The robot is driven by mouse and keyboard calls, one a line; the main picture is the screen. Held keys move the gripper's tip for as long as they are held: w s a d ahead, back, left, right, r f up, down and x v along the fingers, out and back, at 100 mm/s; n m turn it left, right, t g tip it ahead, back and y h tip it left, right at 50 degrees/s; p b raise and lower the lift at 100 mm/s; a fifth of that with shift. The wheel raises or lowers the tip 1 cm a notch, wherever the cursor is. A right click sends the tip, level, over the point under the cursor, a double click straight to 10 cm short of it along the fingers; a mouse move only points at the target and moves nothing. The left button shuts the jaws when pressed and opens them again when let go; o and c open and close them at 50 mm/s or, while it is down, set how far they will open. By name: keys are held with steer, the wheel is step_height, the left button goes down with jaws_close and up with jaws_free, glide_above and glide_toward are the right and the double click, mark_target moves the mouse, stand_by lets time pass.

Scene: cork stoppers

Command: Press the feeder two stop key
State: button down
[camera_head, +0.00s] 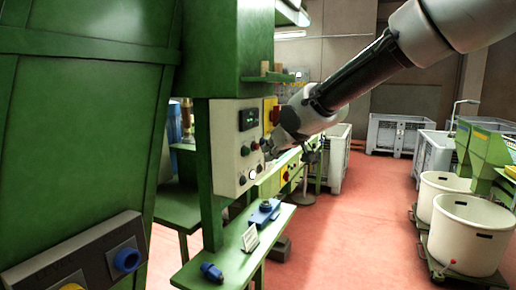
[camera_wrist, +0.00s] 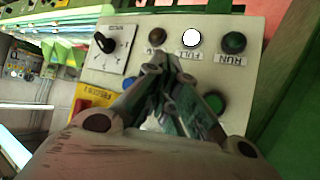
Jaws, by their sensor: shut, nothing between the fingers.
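A cream control panel (camera_head: 226,140) stands on the green machine, with several small round buttons and lamps. The wrist view shows it close up (camera_wrist: 142,24), with a dark green button (camera_wrist: 214,101), a blue button (camera_wrist: 131,81), and a row of lamps, one glowing white (camera_wrist: 191,39). My gripper (camera_head: 272,143) is in front of the panel's right side. In the wrist view my gripper (camera_wrist: 164,68) is shut, empty, its fingers covering the panel's middle. I cannot tell whether they touch it. No stop key can be picked out; part of the key row is hidden behind the fingers.
A green shelf (camera_head: 222,262) below holds a blue device (camera_head: 264,212). White tubs (camera_head: 464,238) stand on the right; red floor (camera_head: 345,235) lies open between.

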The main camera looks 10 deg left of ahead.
steer(key=shift+s+d, duration=0.15)
steer(key=shift+d, duration=0.05)
steer(key=shift+s+d, duration=0.3)
steer(key=shift+d, duration=0.5)
steer(key=shift+s+d, duration=0.25)
steer(key=shift+d, duration=0.5)
steer(key=shift+s+d, duration=0.3)
steer(key=shift+d, duration=0.5)
steer(key=s+d+f+g+h, duration=0.1)
steer(key=s+d+f+g, duration=0.2)
steer(key=s+f, duration=0.3)
steer(key=s+d+m+h, duration=0.2)
steer(key=s+d, duration=0.5)
steer(key=d, duration=0.3)
steer(key=s+d+m+h, duration=0.2)
steer(key=s+d+m, duration=0.1)
steer(key=s+d, duration=0.5)
steer(key=s+d+m+g+h, duration=0.1)
steer(key=s+d+m, duration=0.2)
steer(key=s+d, duration=0.5)
steer(key=d, duration=0.6)
steer(key=shift+s+h, duration=0.2)
steer(key=shift+h, duration=0.2)
steer(key=shift+d+r, duration=0.1)
